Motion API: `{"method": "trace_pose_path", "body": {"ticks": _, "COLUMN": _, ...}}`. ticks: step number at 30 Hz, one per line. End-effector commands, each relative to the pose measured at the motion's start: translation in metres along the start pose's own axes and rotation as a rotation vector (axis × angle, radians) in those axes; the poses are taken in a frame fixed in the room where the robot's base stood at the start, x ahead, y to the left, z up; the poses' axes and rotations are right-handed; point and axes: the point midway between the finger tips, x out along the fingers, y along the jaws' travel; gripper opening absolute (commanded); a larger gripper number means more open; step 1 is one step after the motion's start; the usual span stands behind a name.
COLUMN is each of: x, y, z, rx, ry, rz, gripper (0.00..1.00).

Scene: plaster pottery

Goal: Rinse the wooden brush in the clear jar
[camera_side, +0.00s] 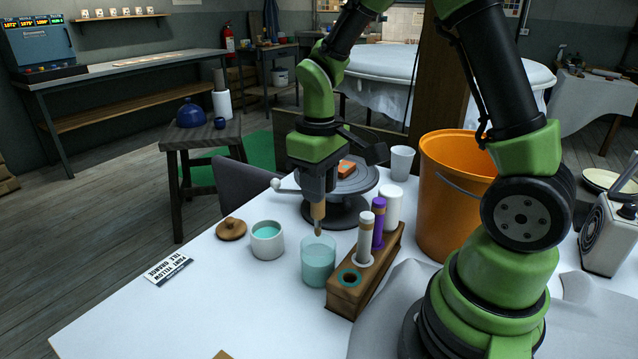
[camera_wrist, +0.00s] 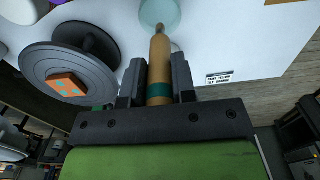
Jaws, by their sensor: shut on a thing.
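My gripper (camera_side: 318,193) is shut on the wooden brush (camera_side: 318,212), which points straight down. In the wrist view the brush (camera_wrist: 160,60) shows a tan handle with a teal band between the two fingers (camera_wrist: 158,90). The clear jar (camera_side: 318,266) stands on the white table and holds pale teal liquid. The brush tip is at the jar's mouth, seemingly above the liquid; the exact depth is hard to tell. The jar's round shape (camera_wrist: 150,12) also shows at the top of the wrist view, beyond the brush tip.
A wooden rack (camera_side: 345,297) right of the jar holds purple and pale handled tools and has an empty teal-ringed hole. A white pot (camera_side: 267,245) of teal glaze stands left. Behind are a grey turntable (camera_side: 352,182) with an orange tile (camera_side: 346,168) and an orange bucket (camera_side: 447,200).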

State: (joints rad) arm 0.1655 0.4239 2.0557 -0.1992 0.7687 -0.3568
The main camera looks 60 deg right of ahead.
Motion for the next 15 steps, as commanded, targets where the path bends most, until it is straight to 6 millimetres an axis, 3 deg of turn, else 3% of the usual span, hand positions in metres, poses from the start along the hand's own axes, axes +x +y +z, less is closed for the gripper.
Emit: {"method": "trace_pose_path", "body": {"ticks": 15, "x": -0.0074, "y": 0.0001, "z": -0.0006, "rx": 0.001, "ry": 0.003, "rz": 0.0, "gripper": 0.03}}
